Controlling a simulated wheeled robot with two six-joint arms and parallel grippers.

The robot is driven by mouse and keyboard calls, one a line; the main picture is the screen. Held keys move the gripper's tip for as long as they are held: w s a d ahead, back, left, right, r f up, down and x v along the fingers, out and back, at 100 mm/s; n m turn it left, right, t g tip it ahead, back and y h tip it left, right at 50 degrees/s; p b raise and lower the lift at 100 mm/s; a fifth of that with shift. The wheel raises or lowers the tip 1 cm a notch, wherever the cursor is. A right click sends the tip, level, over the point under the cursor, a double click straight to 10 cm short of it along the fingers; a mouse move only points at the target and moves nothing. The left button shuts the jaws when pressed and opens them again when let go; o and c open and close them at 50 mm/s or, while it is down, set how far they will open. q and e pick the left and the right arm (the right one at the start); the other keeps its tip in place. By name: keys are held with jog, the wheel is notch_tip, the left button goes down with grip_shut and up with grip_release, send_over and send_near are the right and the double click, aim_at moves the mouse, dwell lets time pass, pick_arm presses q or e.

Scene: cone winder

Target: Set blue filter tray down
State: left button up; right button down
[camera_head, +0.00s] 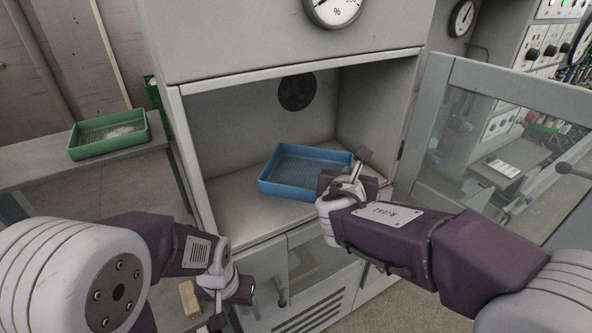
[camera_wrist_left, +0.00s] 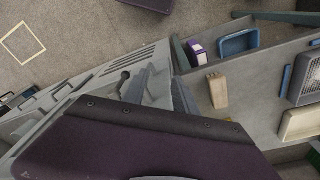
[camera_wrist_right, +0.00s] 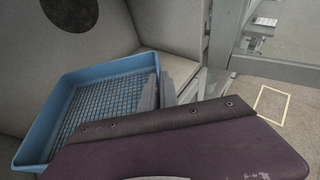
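The blue filter tray (camera_head: 284,188) is inside the open grey cabinet, over its floor (camera_head: 238,212). I cannot tell whether its base touches the floor. The right wrist view shows its mesh bottom (camera_wrist_right: 100,108) and blue walls, with no load in it. My right gripper (camera_head: 362,160) is at the tray's right wall. In the right wrist view its fingers (camera_wrist_right: 159,90) sit close together on either side of that wall, shut on it. My left gripper (camera_head: 236,310) is low in front of the cabinet, away from the tray; the left wrist view shows its fingers (camera_wrist_left: 157,92) apart and empty.
A green tray (camera_head: 108,136) stands on a side bench (camera_head: 40,166) at left. The cabinet's glass door (camera_head: 490,140) is swung open to the right. A wooden block (camera_wrist_left: 217,90), a purple-and-white box (camera_wrist_left: 197,52) and another blue tray (camera_wrist_left: 239,42) lie on a surface near my left gripper.

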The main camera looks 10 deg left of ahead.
aim_at(318, 171)
jog(key=shift+w, duration=0.4)
jog(key=w+a+f, duration=0.3)
jog(key=shift+a, duration=0.15)
jog(key=w+a+f, duration=0.1)
jog(key=w, duration=0.1)
jog(key=w+a+f, duration=0.1)
jog(key=w+a+f+p, duration=0.1)
jog(key=w+a+f, duration=0.1)
jog(key=shift+w, duration=0.3)
jog(key=shift+s+r, duration=0.1)
jog(key=shift+s+f, duration=0.15)
jog(key=shift+f, duration=0.15)
notch_tip(318, 171, down, 3)
jog(key=shift+w+f, duration=0.2)
jog(key=shift+f, duration=0.05)
jog(key=c, duration=1.6)
grip_release()
jog(key=shift+s, duration=0.2)
pick_arm(q)
jog(key=shift+r, duration=0.5)
